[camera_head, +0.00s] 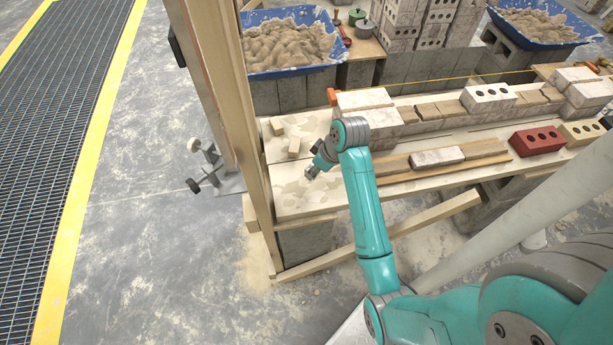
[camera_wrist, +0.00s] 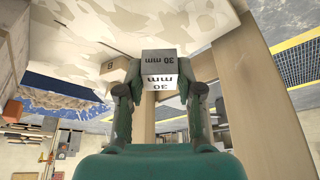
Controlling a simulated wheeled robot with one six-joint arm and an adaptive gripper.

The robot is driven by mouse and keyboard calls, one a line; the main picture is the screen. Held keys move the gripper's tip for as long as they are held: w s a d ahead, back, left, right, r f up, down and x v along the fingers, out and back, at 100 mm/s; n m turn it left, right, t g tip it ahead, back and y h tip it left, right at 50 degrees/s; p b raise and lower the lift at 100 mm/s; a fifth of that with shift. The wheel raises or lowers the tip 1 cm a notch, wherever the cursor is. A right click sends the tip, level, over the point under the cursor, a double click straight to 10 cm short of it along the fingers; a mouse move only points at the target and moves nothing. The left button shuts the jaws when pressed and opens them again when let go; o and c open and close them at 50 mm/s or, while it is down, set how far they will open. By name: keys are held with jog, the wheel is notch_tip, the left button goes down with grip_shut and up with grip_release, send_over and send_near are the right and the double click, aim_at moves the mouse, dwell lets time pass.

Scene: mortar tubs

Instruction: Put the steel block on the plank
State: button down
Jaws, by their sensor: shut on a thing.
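The block sits between both fingertips in the wrist view. In the head view my gripper (camera_head: 314,169) is over the left end of the pale bench boards; the held block cannot be made out clearly there. A long brown plank (camera_head: 487,161) lies on the bench to the right of my gripper, with a pale brick (camera_head: 437,157) by it. Whether the held block touches the bench cannot be told.
A wooden post (camera_head: 222,90) stands close at left. A low brick wall (camera_head: 430,108) runs behind the plank; a red brick (camera_head: 537,141) is at right. Blue mortar tubs (camera_head: 288,40) stand at the back.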

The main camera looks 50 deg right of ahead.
aim_at(310, 190)
jog(key=f, duration=1)
jog(key=shift+w, duration=0.2)
jog(key=c, duration=0.7)
grip_release()
jog(key=shift+f, duration=0.1)
jog(key=shift+c, duration=0.2)
